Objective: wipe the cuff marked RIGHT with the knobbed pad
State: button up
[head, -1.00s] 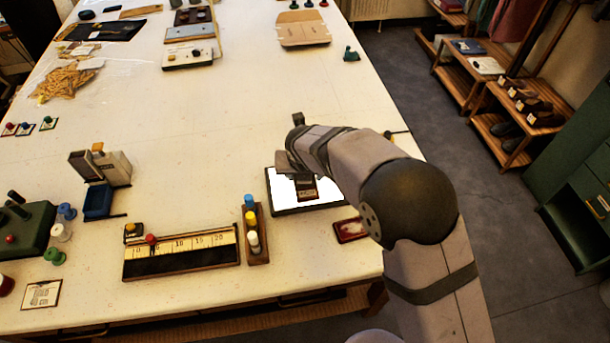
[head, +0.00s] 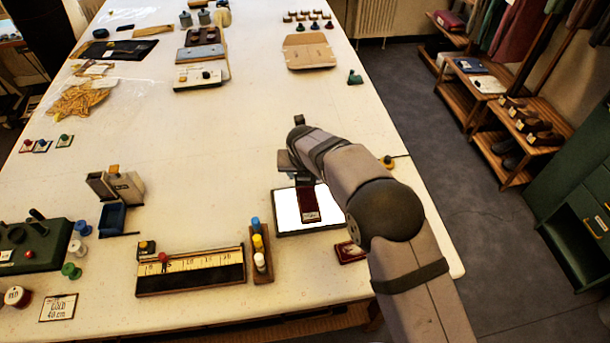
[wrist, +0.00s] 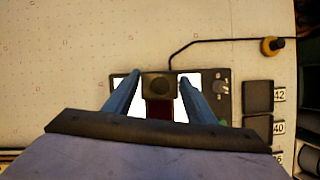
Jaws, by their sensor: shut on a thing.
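My gripper (wrist: 160,80) is shut on a dark block with a round knob, which looks like the knobbed pad (wrist: 158,88). In the head view my gripper hides most of the pad. A dark red cuff (head: 309,207) lies on a lit white panel (head: 287,212) with a black frame. The cuff has a small pale label at its near end, too small to read. In the wrist view the cuff (wrist: 160,111) shows just below the pad, between my fingers. I cannot tell whether the pad touches it.
A wooden rack of colored bottles (head: 260,255) and a ruler board (head: 190,270) stand to the left. A cable runs to a yellow knob (wrist: 271,45). The table's middle is clear.

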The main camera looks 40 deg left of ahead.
jog(key=shift+r+p, duration=1.55)
jog(key=shift+r, duration=0.7)
jog(key=shift+w, duration=0.1)
